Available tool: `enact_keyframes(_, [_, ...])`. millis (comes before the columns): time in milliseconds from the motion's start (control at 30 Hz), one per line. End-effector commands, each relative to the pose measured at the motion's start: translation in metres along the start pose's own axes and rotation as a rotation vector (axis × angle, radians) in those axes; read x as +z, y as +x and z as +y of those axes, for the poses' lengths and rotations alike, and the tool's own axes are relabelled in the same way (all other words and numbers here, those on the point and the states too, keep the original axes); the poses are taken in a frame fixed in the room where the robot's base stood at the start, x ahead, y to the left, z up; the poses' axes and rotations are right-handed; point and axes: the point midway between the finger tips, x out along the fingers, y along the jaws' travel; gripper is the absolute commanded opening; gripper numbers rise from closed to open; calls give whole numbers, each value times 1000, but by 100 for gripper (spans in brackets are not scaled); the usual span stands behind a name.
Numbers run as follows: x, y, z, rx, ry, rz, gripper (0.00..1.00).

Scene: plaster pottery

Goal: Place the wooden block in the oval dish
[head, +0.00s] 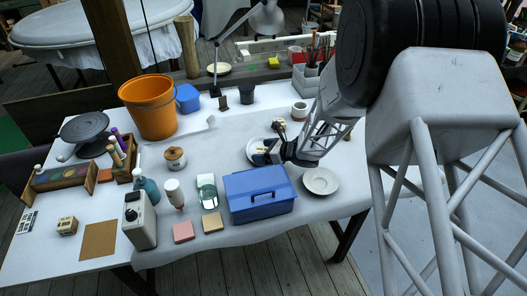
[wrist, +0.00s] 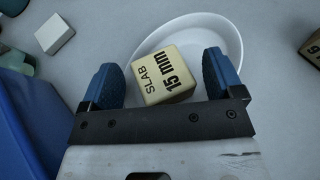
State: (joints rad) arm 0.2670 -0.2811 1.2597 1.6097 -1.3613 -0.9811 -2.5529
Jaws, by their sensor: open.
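A pale wooden block (wrist: 165,75) printed "SLAB 15 mm" lies in the white oval dish (wrist: 228,38), near the dish's near side, in the wrist view. My gripper (wrist: 160,62) is open, with one blue fingertip on each side of the block. A gap shows beside the right finger; the left finger is close to the block, and I cannot tell whether it touches. The jaw hides the near rim of the dish. In the head view the oval dish (head: 253,147) is partly covered by my gripper (head: 266,155), and the block is too small to make out clearly.
A blue toolbox (head: 258,193) stands just in front of my gripper, also at the left in the wrist view (wrist: 25,125). A round saucer (head: 320,181) lies to the right. Another printed block (wrist: 313,47) is at the right edge, and a pale cube (wrist: 54,34) at upper left.

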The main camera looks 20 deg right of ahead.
Motion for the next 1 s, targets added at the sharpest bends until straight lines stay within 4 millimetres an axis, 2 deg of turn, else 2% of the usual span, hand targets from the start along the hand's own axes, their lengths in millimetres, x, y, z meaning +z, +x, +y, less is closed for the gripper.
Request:
enact_keyframes(267, [7,-5,2,1,3,2,93])
enact_keyframes(567, [10,-37,0,0,1,1,93])
enact_keyframes(700, [34,-44,0,0,-2,0,93])
enact_keyframes(1000, [66,-58,1,1,0,0,93])
